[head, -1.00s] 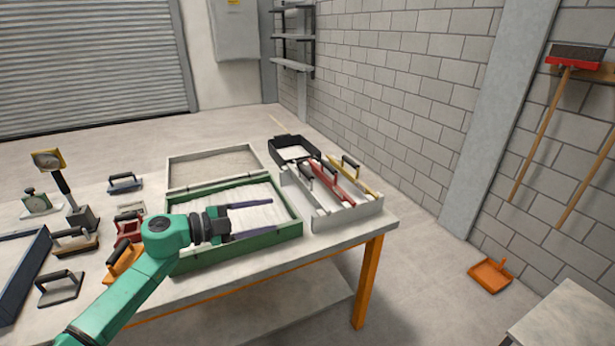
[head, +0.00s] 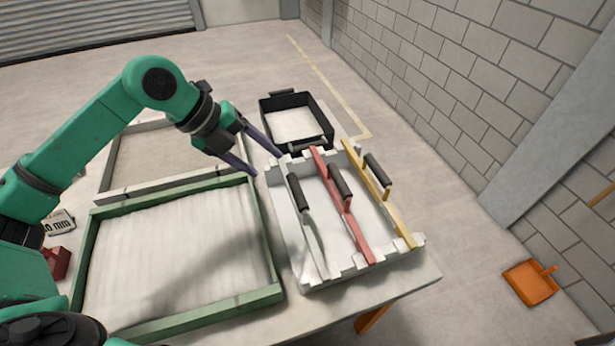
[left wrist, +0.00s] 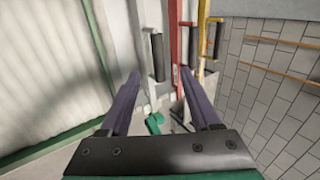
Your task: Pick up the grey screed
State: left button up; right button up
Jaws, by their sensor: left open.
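The grey screed (head: 312,241) stands in the white notched rack (head: 283,252), leftmost of three screeds, with a black handle (head: 297,193) on top. In the left wrist view the grey screed's handle (left wrist: 157,57) shows just beyond my fingers and between their lines. My left gripper (head: 267,164) is open and empty. In the head view its fingers are above the rack's far left corner, beside the grey screed and apart from its handle.
A red screed (head: 355,228) and a yellow screed (head: 397,219) stand in the same rack to the right. The green-framed sandbed (head: 275,293) is left of the rack. A black tray (head: 325,122) lies behind it.

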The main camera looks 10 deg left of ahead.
pick_arm(q)
jog(key=p, duration=0.3)
send_over(295, 190)
jog(key=s+a, duration=0.2)
jog(key=f, duration=0.5)
jog(key=shift+s+a, duration=0.1)
jog(key=shift+a, duration=0.1)
jog(key=p+x, duration=0.1)
jog(key=x, duration=0.2)
jog(key=p+x, duration=0.1)
jog(key=x, duration=0.3)
jog(key=shift+w+a, duration=0.15)
jog(key=shift+w, duration=0.05)
jog(key=shift+f, duration=0.2)
jog(key=shift+w, duration=0.1)
grip_shut()
pick_arm(e)
jog(key=s+r, duration=0.3)
jog(key=r, duration=0.2)
jog(key=shift+s, duration=0.2)
